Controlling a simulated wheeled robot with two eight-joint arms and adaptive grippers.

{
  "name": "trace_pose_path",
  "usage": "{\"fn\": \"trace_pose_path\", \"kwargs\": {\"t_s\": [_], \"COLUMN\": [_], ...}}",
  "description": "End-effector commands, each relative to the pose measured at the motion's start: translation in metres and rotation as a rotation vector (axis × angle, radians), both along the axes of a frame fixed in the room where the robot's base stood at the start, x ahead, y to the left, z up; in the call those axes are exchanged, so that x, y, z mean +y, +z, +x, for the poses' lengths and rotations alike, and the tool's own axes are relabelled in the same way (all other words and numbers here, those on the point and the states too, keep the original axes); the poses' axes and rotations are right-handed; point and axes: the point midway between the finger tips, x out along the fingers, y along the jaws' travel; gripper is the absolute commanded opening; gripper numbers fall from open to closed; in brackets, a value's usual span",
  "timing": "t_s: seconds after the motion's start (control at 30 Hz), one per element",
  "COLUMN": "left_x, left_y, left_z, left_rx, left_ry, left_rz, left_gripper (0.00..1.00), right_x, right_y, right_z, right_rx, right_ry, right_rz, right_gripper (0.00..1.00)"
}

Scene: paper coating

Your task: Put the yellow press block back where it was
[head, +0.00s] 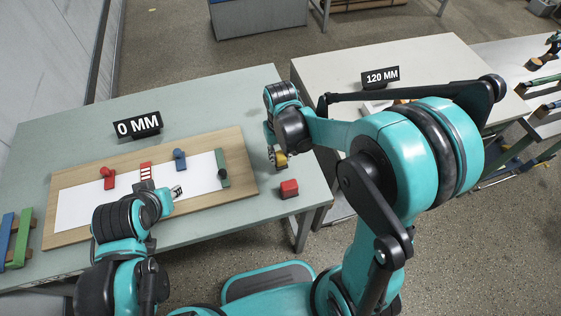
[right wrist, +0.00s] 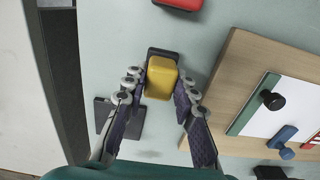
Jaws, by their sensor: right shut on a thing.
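The yellow press block (head: 281,160) is between the fingers of my right gripper (head: 276,158), over the right edge area of the left table. In the right wrist view the yellow block (right wrist: 161,78) has a dark base and sits between the two fingers (right wrist: 160,88). The frames do not settle whether it touches the table. My left gripper (head: 176,191) is low over the white sheet (head: 85,206) on the wooden board (head: 245,172); its finger opening is too small to read.
A red block (head: 289,189) stands near the table's right corner. The board carries a red clamp (head: 107,178), a blue clamp (head: 180,159) and a green bar (head: 222,168). A "0 MM" sign (head: 138,126) stands behind it. A second table (head: 430,58) bears a "120 MM" sign (head: 380,77).

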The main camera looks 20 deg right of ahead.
Motion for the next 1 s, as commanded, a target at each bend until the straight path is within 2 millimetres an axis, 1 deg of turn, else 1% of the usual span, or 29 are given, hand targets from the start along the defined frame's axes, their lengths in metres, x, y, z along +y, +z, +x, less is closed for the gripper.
{"fn": "trace_pose_path", "kwargs": {"t_s": [0.03,0.1,0.2,0.43,0.57,0.6,0.67,0.7,1.0], "left_x": [0.000,0.000,0.000,0.000,0.000,0.000,0.000,0.000,0.000], "left_y": [-0.006,-0.011,-0.016,-0.014,-0.018,-0.018,-0.017,-0.017,-0.016], "left_z": [0.000,0.000,0.000,0.000,0.000,0.000,0.000,0.000,0.000], "left_rx": [0.000,0.000,0.000,0.000,0.000,0.000,0.000,0.000,0.000], "left_ry": [0.000,0.000,0.000,0.000,0.000,0.000,0.000,0.000,0.000], "left_rz": [0.000,0.000,0.000,0.000,0.000,0.000,0.000,0.000,0.000], "left_gripper": [0.32,0.32,0.32,0.32,0.32,0.32,0.32,0.32,0.32], "right_x": [0.000,0.000,0.000,0.000,0.000,0.000,0.000,0.000,0.000], "right_y": [-0.010,-0.022,-0.033,-0.032,-0.036,-0.037,-0.036,-0.036,-0.034], "right_z": [0.000,0.000,0.000,-0.001,-0.001,-0.001,-0.001,-0.001,-0.001], "right_rx": [0.000,0.000,0.000,0.000,0.000,0.000,0.000,0.000,0.000], "right_ry": [0.000,0.000,0.000,0.000,0.000,0.000,0.000,0.000,0.000], "right_rz": [0.000,0.000,0.000,0.000,0.000,0.000,0.000,0.000,0.000], "right_gripper": [0.00,0.00,0.00,0.00,0.00,0.29,0.45,0.48,0.48]}}
